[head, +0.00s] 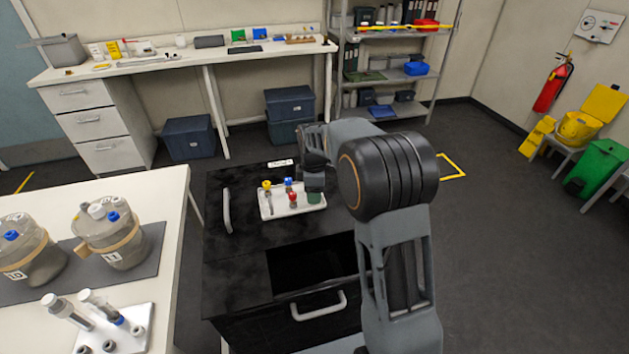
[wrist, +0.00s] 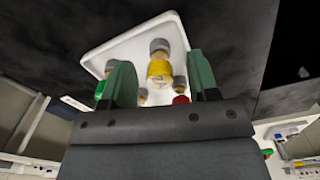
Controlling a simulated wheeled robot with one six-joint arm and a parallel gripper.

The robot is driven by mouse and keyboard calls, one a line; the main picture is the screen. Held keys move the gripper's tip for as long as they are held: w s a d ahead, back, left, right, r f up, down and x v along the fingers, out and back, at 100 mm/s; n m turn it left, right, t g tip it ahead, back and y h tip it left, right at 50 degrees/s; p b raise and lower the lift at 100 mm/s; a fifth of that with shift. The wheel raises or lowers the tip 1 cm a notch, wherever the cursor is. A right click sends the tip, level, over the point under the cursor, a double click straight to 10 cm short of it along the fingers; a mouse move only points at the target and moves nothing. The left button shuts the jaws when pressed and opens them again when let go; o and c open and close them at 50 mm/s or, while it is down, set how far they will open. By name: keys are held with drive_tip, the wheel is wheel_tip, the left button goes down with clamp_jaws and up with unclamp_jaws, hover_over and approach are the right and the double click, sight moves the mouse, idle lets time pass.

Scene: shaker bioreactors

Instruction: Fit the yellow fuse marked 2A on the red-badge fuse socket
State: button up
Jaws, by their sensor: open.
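The yellow fuse (head: 267,185) stands on a white tray (head: 272,215) on the black cabinet top. In the wrist view the yellow fuse (wrist: 159,70) appears between and beyond my gripper's two green fingers; its dark mark is too small to read. My gripper (head: 314,196) is over the right side of the tray, apart from the yellow fuse in the head view. My gripper (wrist: 161,76) is open, with nothing visibly clamped. A blue fuse (head: 288,185) and a red fuse (head: 293,197) stand nearby. I cannot make out the red-badge socket in either view.
The black cabinet (head: 235,265) has an opening at its front, below the tray. A white table (head: 165,190) at left carries jar-like vessels (head: 108,232) and a small white rack (head: 140,340) with tubes. A long bench (head: 180,62) stands behind.

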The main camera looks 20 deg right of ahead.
drive_tip(key=shift+f, duration=0.55)
clamp_jaws()
drive_tip(key=shift+r, duration=0.25)
drive_tip(key=shift+r+p, duration=0.45)
drive_tip(key=shift+p, duration=0.1)
drive_tip(key=shift+r+p, duration=0.35)
drive_tip(key=shift+r, duration=0.3)
drive_tip(key=shift+r+p, duration=0.2)
drive_tip(key=shift+p, duration=0.2)
